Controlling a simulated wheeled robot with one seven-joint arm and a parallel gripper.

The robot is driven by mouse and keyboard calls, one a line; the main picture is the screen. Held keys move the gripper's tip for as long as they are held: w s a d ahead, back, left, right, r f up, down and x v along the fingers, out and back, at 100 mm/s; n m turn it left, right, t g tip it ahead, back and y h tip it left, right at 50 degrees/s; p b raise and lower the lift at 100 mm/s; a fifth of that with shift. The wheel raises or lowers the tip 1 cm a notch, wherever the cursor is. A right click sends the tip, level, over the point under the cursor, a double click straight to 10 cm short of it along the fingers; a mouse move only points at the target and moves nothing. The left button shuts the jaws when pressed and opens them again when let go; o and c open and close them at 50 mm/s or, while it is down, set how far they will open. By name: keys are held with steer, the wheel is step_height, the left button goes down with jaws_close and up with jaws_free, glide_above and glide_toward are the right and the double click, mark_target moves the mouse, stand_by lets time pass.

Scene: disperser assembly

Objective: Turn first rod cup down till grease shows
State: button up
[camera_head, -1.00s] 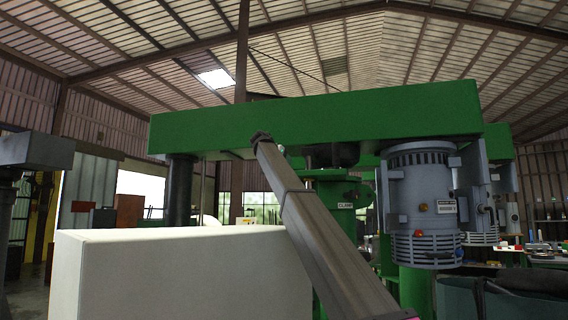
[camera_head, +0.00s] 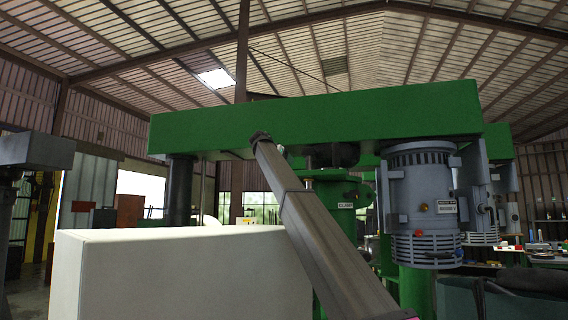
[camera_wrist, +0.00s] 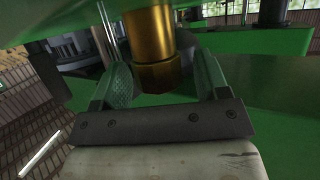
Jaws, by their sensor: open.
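In the wrist view a brass, gold-coloured cup (camera_wrist: 151,35) with a hex-shaped lower end (camera_wrist: 160,77) hangs between the two fingers of my gripper (camera_wrist: 162,82). The fingers are open, one on each side of the cup, with a visible gap on the right; contact on the left cannot be told. No grease is visible on the cup. In the head view neither the cup nor my gripper can be made out.
The disperser's green beam (camera_head: 320,122) spans the head view, with a blue-grey motor (camera_head: 422,205) under its right end and a dark column (camera_head: 180,190) under its left. Green machine surfaces (camera_wrist: 255,42) lie close around the gripper in the wrist view.

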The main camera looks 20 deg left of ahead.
steer(key=v, duration=1)
steer(key=shift+s, duration=0.3)
steer(key=shift+r, duration=0.15)
steer(key=shift+a, duration=0.1)
